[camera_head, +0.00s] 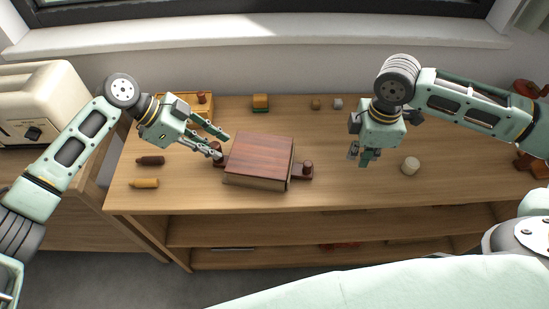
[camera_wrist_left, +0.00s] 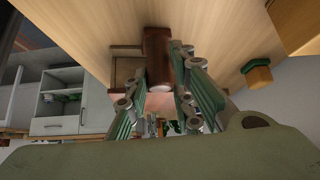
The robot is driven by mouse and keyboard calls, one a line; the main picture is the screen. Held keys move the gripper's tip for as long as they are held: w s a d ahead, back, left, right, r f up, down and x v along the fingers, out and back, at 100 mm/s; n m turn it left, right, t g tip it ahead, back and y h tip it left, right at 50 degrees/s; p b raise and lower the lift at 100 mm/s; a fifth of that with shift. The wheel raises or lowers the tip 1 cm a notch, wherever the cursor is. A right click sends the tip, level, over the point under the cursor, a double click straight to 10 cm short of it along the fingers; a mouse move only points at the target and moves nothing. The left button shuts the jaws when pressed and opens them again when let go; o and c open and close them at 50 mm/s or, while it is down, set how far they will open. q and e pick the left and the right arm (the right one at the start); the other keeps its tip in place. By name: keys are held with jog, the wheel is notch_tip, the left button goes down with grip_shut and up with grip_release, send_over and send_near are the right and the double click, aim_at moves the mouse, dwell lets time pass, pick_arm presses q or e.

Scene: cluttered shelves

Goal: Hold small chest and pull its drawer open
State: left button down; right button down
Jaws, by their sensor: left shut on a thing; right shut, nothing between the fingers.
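The small chest (camera_head: 260,154) is a box with a reddish-brown top and paler sides, sitting mid-table. A tab with an upright dark brown post (camera_head: 307,168) sticks out at its right side. My left gripper (camera_head: 218,146) is at the chest's left side, shut on a similar brown post. In the left wrist view this post (camera_wrist_left: 158,48) stands between the two fingers. I cannot tell which side is the drawer or whether it is open at all. My right gripper (camera_head: 364,157) is shut and empty, to the right of the chest and apart from it.
A pale cylinder (camera_head: 410,165) stands right of my right gripper. Two small bottle-like things (camera_head: 145,183) lie at left. The table front is clear.

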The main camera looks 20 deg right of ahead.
jog(key=shift+s+d, duration=0.85)
jog(key=shift+d, duration=0.85)
jog(key=shift+s+d, duration=0.9)
jog(key=shift+d, duration=0.75)
jog(key=shift+s+d, duration=0.85)
jog(key=shift+d, duration=0.85)
dwell(3.0)
